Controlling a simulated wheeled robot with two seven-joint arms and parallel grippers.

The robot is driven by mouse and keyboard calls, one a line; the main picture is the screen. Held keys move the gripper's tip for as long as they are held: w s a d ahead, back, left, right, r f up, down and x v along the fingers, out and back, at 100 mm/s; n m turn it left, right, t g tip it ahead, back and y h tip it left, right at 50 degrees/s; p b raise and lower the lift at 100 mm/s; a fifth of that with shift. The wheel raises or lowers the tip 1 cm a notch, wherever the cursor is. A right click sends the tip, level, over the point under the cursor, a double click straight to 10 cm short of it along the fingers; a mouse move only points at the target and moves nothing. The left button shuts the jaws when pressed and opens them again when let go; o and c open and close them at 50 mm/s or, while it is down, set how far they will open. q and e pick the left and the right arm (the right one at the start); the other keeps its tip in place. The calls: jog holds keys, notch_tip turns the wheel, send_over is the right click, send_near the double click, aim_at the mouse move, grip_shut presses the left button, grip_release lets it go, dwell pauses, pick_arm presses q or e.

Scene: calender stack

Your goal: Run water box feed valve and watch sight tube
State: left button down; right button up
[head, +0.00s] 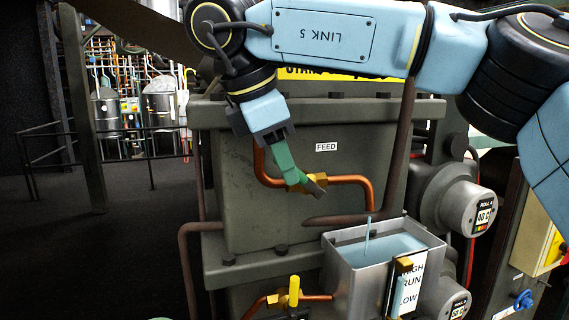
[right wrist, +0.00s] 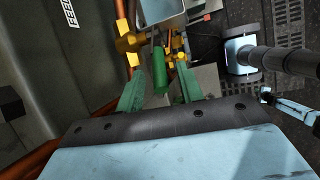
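The feed valve (head: 306,181) is a brass body on a copper pipe under the FEED label. It also shows in the right wrist view (right wrist: 128,43), with a green handle (right wrist: 160,70) beside it. My right gripper (right wrist: 161,84) has its green fingers apart, one on each side of the handle, with gaps showing. In the head view the right gripper (head: 302,176) reaches down to the valve. The metal water box (head: 345,278) holds bluish water (head: 388,248), with a thin stream (head: 367,236) above it. The sight tube (head: 394,285) stands by the HIGH, RUN, LOW plate (head: 411,283); its level is unclear. My left gripper is out of view.
A yellow-handled valve (head: 294,291) sits on a lower copper pipe. A dark rod (head: 345,219) passes behind the box's top edge. Roll gauges (head: 482,215) stand at the right. Open floor (head: 100,260) lies at the left, with a railing behind.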

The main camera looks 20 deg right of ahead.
jog(key=shift+d+f, duration=0.25)
jog(key=shift+f, duration=0.3)
grip_shut()
